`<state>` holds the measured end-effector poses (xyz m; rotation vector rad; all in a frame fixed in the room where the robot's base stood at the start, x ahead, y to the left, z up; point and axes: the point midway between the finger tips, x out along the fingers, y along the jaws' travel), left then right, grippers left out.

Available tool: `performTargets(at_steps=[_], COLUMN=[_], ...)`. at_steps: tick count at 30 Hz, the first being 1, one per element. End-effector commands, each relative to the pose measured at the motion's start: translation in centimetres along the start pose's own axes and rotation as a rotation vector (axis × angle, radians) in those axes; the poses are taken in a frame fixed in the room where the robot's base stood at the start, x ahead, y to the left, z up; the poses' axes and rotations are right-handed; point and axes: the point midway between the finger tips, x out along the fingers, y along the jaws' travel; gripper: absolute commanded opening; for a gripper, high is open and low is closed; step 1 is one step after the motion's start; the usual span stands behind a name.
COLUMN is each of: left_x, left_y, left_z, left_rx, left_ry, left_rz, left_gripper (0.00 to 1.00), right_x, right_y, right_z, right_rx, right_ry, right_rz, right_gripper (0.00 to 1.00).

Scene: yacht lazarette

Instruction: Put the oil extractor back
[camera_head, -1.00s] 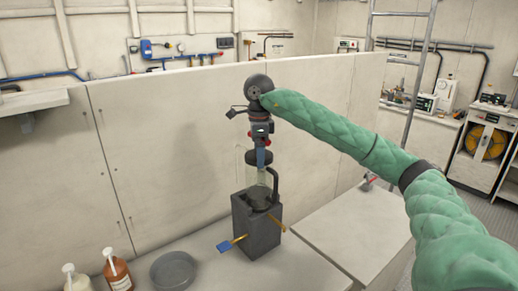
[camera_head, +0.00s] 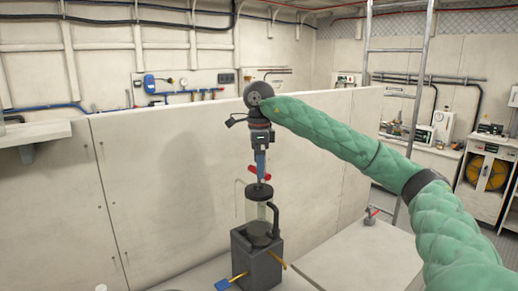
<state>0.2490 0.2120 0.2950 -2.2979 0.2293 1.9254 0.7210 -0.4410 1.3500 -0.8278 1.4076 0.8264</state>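The oil extractor is a clear cylinder (camera_head: 258,212) with a black lid (camera_head: 258,191), a red handle (camera_head: 252,171) and a black bent tube at its right. It stands upright with its lower end in the top of a dark grey square holder (camera_head: 256,262). My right gripper (camera_head: 260,178) points down, just above the lid. Its blue fingers overlap the red handle. Whether they are closed on it or only in front of it cannot be told. My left gripper is out of view.
A pale partition wall (camera_head: 180,180) stands close behind the holder. A pale bench top (camera_head: 365,255) lies to the right, with a small red-handled valve (camera_head: 371,214) beyond it. A ladder (camera_head: 394,85) stands behind. A blue-ended yellow rod (camera_head: 224,284) sticks out at the holder's lower left.

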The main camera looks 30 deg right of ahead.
Motion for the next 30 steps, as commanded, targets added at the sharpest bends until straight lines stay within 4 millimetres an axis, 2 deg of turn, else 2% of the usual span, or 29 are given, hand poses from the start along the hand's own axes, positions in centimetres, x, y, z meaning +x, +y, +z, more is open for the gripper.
performTargets(at_steps=[6, 15, 30], left_x=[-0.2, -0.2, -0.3], left_y=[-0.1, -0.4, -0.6], left_z=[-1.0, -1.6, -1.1], left_rx=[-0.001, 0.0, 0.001], left_ry=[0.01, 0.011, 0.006], left_rz=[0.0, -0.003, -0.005], left_gripper=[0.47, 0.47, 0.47], right_x=[-2.0, -3.9, -4.3], right_y=[0.0, 0.0, 0.0], right_z=[0.0, 0.0, 0.0], right_rx=[0.001, 0.001, 0.001], right_ry=[-0.001, -0.001, 0.0], right_rz=[-0.002, -0.001, 0.0], right_gripper=[1.0, 1.0, 1.0])
